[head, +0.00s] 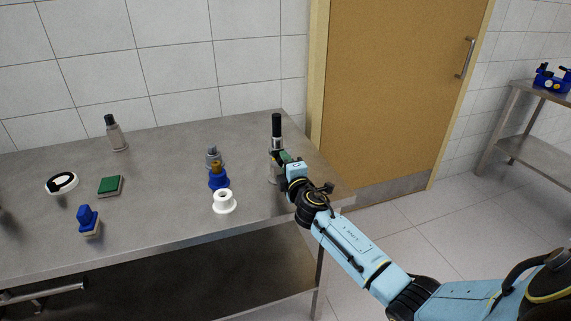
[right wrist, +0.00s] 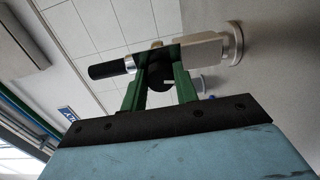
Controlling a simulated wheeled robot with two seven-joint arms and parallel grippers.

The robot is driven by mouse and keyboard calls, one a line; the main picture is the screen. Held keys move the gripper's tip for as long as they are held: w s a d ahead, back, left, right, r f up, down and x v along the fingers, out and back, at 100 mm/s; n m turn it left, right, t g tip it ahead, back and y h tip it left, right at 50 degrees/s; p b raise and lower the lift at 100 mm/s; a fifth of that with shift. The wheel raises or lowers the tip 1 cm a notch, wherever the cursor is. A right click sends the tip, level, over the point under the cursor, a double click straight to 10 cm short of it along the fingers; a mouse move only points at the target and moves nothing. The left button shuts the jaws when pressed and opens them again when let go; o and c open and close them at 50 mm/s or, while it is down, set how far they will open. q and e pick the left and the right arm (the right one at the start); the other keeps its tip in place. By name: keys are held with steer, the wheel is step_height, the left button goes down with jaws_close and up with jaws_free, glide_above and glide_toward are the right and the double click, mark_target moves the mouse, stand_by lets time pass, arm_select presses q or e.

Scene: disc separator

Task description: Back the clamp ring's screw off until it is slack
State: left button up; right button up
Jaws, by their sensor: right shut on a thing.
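The disc separator stands upright near the table's right end, with a black cylindrical top (head: 277,127) and a pale metal body (head: 272,172). In the right wrist view it lies sideways, with its metal body (right wrist: 203,49) and round base to the right. A dark band, apparently the clamp ring (right wrist: 172,53), sits between the black top and the body. A dark round knob, apparently the screw (right wrist: 157,73), shows at the fingertips. My right gripper (right wrist: 160,84) is shut on this knob, its green fingers on both sides. The fingertip contact is partly hidden. My left gripper is out of view.
Left of the separator stand a blue fitting with an orange top (head: 218,178), a grey piece (head: 213,157) and a white flanged collar (head: 224,202). Further left are a green pad (head: 110,186), a blue brush (head: 88,220), a black-and-white ring (head: 62,183) and a bottle (head: 117,136).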

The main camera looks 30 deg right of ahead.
steer(key=shift+a+r+n+p, duration=0.1)
steer(key=shift+n+p, duration=2.3)
steer(key=shift+n, duration=6.6)
steer(key=o, duration=1)
